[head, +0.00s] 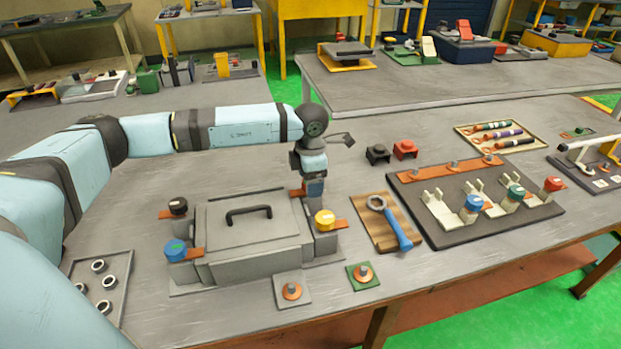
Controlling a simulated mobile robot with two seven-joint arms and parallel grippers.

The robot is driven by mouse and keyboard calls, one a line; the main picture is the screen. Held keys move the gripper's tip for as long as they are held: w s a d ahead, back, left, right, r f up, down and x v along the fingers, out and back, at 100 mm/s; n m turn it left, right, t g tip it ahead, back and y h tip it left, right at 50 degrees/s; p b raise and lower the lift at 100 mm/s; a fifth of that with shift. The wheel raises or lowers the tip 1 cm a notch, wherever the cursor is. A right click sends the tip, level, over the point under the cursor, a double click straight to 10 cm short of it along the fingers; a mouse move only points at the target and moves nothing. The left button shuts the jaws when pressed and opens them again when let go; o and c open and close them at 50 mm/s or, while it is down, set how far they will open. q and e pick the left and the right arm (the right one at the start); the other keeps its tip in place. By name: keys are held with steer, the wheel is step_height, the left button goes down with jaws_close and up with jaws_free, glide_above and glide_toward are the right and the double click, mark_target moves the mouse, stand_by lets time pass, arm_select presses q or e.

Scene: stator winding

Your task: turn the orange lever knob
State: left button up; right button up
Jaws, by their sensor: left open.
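A grey box (252,232) with a dark handle stands on the table, with copper-orange strips at its corners. A black knob (178,206), a blue knob (175,250) and a yellow knob (325,219) sit at three corners. My left gripper (313,190) points down at the back right corner, open. An orange strip (297,193) shows beside it there. Any knob at that corner is hidden by the gripper, so I cannot tell its colour or whether the fingers are around it. My right gripper is not in view.
A wrench (393,220) lies on a wooden board right of the box. Black (377,153) and red (405,149) blocks stand behind it. A dark panel (449,237) with blue, green and red knobs is further right. Two small plates with studs lie in front.

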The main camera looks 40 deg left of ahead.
arm_select(q)
steer(key=c, duration=0.9)
